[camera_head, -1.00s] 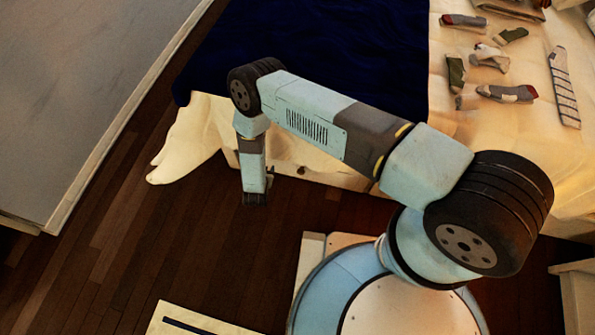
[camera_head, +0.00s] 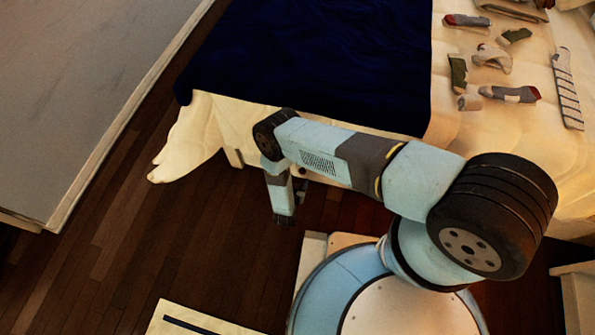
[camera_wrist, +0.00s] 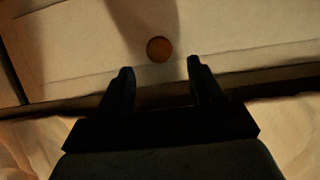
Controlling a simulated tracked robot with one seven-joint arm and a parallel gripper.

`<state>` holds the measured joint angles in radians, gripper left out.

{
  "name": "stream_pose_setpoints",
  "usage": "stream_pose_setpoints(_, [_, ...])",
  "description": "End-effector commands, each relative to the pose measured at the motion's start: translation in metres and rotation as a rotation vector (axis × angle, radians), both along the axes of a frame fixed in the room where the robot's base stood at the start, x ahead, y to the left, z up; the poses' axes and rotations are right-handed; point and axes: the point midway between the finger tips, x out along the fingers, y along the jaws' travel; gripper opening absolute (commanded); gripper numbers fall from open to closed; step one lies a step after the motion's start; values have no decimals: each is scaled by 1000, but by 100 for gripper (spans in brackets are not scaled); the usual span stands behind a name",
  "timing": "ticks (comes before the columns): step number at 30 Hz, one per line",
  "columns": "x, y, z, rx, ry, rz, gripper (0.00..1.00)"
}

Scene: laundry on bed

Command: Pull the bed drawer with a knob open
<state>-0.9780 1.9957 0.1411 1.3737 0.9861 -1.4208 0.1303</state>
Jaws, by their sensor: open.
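The bed drawer (camera_wrist: 250,45) is a pale front panel that fills the upper part of the wrist view. Its round brown knob (camera_wrist: 159,49) shows just beyond the gap between my fingertips, close to the middle of that gap. My gripper (camera_wrist: 160,68) is open and empty, with one dark finger on each side of the knob's line. In the head view my gripper (camera_head: 285,219) points down in front of the bed's near side. There, my arm covers much of the drawer front. I cannot tell the exact distance from fingertips to knob.
The bed carries a dark blue blanket (camera_head: 320,60) and several socks (camera_head: 510,94) at the right. Pale cloth (camera_head: 190,140) hangs at the bed's left corner. Dark wooden floor (camera_head: 180,230) lies open at the left. A grey-topped surface (camera_head: 80,80) stands at far left.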

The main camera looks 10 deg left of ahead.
Motion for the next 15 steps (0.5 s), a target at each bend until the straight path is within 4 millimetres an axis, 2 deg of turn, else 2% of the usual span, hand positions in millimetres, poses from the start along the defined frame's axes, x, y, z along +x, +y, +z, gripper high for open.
stream_pose_setpoints(9, [49, -5, -20, 0, 0, -1, 66])
stream_pose_setpoints(15, [65, -6, -28, -1, 0, 1, 66])
